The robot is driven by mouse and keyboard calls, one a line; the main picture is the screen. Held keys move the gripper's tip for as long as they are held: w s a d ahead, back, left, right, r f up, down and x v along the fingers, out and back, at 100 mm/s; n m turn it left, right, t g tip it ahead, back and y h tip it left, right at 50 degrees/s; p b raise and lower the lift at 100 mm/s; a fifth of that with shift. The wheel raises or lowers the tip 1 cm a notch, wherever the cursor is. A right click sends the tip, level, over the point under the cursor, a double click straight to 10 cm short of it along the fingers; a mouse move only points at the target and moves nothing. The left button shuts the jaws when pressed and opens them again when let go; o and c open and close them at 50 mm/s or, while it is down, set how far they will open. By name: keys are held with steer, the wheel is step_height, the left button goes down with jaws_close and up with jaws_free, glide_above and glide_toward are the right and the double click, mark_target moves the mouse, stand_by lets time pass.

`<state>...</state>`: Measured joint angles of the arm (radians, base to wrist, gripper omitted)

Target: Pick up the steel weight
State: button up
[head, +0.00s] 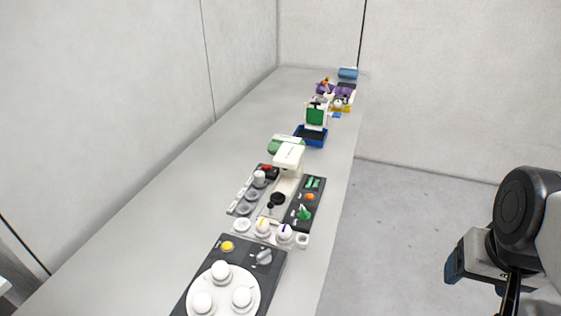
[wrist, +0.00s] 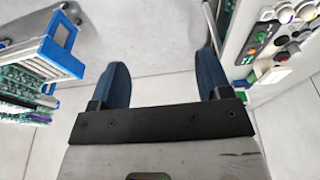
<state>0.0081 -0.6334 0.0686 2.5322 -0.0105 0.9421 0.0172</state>
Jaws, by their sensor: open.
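I cannot pick out a steel weight for certain. In the head view, grey round pieces (head: 250,196) sit in a dark tray on the long counter, and one of them may be it; they are too small to tell. My gripper (wrist: 162,68) is open and empty, its two blue fingers wide apart above the floor in the wrist view. In the head view my gripper (head: 455,270) hangs at the right, off the counter and well apart from everything on it.
The counter (head: 150,200) holds a black panel with a white turntable (head: 222,292), a white-and-green device (head: 289,155), and a blue box (head: 311,139). In the wrist view, a blue-handled rack (wrist: 55,45) stands left and the counter edge (wrist: 228,45) right. Floor between is clear.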

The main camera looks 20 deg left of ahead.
steer(key=shift+w, duration=0.1)
steer(key=w+a+r+n, duration=0.2)
steer(key=w+a, duration=0.2)
steer(key=w, duration=0.4)
steer(key=w+a+r+n, duration=0.1)
steer(key=w+a+n, duration=0.1)
steer(key=w+a, duration=0.35)
steer(key=n+g, duration=0.3)
steer(key=n, duration=0.8)
glide_above(259, 173)
step_height(259, 173, down, 23)
steer(key=shift+s+d+f, duration=0.1)
steer(key=shift+f+n, duration=0.25)
steer(key=shift+n, duration=0.05)
steer(key=shift+f, duration=0.1)
steer(key=shift+f, duration=1.25)
